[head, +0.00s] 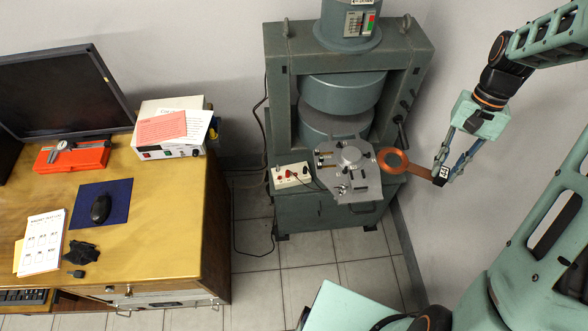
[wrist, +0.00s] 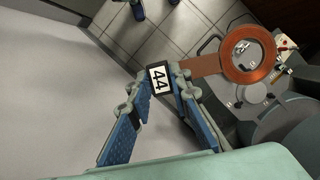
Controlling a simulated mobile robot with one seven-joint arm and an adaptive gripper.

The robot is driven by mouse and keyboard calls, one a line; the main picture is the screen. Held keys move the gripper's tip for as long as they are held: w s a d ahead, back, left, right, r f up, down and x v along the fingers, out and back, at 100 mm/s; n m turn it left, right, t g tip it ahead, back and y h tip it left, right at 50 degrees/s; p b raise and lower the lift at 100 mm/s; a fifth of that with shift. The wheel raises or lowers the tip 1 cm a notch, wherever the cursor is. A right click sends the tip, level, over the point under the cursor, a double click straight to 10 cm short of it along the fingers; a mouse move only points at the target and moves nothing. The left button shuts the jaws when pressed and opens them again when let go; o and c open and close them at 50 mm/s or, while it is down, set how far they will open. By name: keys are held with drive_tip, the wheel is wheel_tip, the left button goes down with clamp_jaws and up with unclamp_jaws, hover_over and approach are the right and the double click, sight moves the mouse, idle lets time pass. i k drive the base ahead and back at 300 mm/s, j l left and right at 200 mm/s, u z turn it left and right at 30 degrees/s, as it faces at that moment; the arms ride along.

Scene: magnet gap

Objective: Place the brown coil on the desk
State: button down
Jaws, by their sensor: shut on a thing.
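The brown coil (head: 393,161) is a flat copper-brown ring with a handle strip and a black end tag marked 44. My gripper (head: 446,174) is shut on the tagged end and holds the coil in the air, to the right of the magnet's front plate. In the wrist view the coil (wrist: 247,54) sticks out beyond the fingertips of my gripper (wrist: 160,80), and the 44 tag is between them. The wooden desk (head: 165,225) is at the left in the head view, well apart from the coil.
The green magnet machine (head: 420,60) stands against the wall, with a silver plate (head: 350,185) and a white switch box (head: 292,176) at its front. The desk holds a monitor (head: 62,90), red case (head: 72,158), mouse (head: 101,209) and papers (head: 42,241). Its right front part is bare.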

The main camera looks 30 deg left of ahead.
sight(158, 233)
drive_tip(key=k+j+u, duration=0.1)
drive_tip(key=j, duration=0.25)
drive_tip(key=k+j+u, duration=0.15)
drive_tip(key=j, duration=0.25)
drive_tip(key=k+j+u, duration=0.1)
drive_tip(key=j, duration=0.3)
drive_tip(key=k+j+u, duration=0.1)
drive_tip(key=k+j, duration=0.15)
drive_tip(key=j, duration=0.2)
drive_tip(key=k+j+u, duration=0.15)
drive_tip(key=j, duration=0.25)
